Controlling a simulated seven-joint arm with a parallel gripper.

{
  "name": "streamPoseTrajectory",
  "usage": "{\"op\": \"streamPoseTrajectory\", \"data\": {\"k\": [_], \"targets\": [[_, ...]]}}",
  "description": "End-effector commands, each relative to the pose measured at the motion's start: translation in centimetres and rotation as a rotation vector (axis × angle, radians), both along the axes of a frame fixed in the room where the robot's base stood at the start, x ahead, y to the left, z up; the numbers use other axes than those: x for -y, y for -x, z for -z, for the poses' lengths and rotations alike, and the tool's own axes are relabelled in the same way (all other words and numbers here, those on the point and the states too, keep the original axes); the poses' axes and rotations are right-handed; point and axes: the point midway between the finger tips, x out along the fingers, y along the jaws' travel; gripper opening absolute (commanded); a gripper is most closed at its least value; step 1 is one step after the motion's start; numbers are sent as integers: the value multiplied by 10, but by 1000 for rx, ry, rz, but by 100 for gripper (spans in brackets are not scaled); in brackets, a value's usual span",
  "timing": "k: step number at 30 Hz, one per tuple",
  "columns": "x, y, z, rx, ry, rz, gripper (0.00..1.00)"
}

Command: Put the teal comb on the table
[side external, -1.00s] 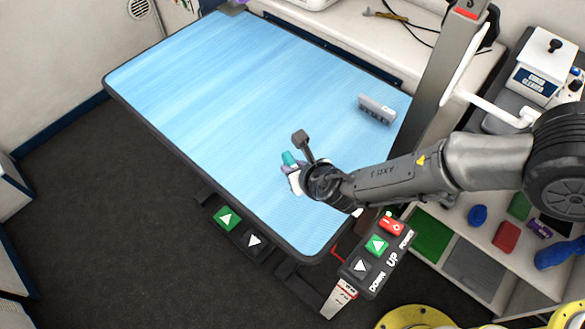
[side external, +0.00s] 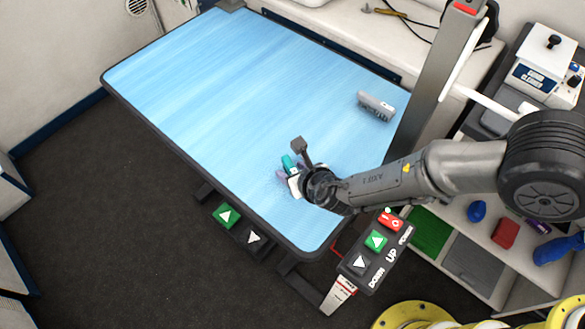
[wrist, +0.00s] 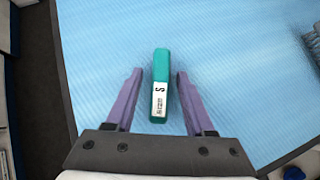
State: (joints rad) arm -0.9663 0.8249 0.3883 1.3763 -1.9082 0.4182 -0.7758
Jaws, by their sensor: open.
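The teal comb (side external: 288,162) is at the blue table (side external: 220,90), near its front right part, partly hidden by my gripper and wrist. In the wrist view the teal comb (wrist: 161,66), with a white label marked S, sits between the two purple fingers of my gripper (wrist: 160,73). The fingers are open, with a gap on each side of the comb. The comb appears to rest on the table top (wrist: 230,60); its underside is hidden.
A grey toothed block (side external: 376,107) stands on the table toward the right. A grey post (side external: 437,85) rises at the table's right edge. A button panel (side external: 374,250) is at the front right corner. The table's left and middle are clear.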

Motion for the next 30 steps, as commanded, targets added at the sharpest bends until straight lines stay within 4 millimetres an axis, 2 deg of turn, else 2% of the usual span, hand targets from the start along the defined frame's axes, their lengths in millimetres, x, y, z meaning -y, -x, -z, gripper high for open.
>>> {"op": "streamPoseTrajectory", "data": {"k": [5,8,22,30], "targets": [[0,0,-5,0,-2,0,54],[2,7,-12,1,-1,-1,54],[25,63,-72,0,-2,-2,54],[32,78,-88,0,0,0,54]]}}
